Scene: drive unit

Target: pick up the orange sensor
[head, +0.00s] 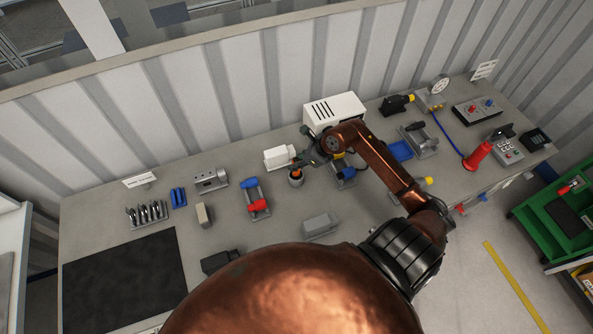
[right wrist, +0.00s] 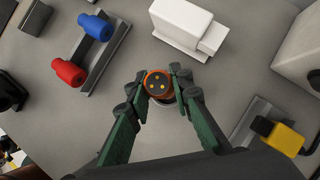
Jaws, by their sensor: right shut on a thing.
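The orange sensor (right wrist: 157,84) is a small round orange piece with a dark face and yellow dots. It stands upright at a grey cylindrical base (head: 296,182) on the bench, and it also shows in the head view (head: 296,174). My right gripper (right wrist: 159,83) has its green fingers closed around the sensor from both sides. In the head view my right gripper (head: 298,164) reaches down over it from the right. I cannot tell whether the sensor is lifted off its base. My left gripper is not in view.
A white block-shaped unit (right wrist: 184,24) stands close behind the sensor. A rail with red and blue parts (head: 256,200) is to the left. A white box with slots (head: 334,110) is behind my right arm. A grey box (head: 319,225) lies nearer the front of the bench (head: 280,220).

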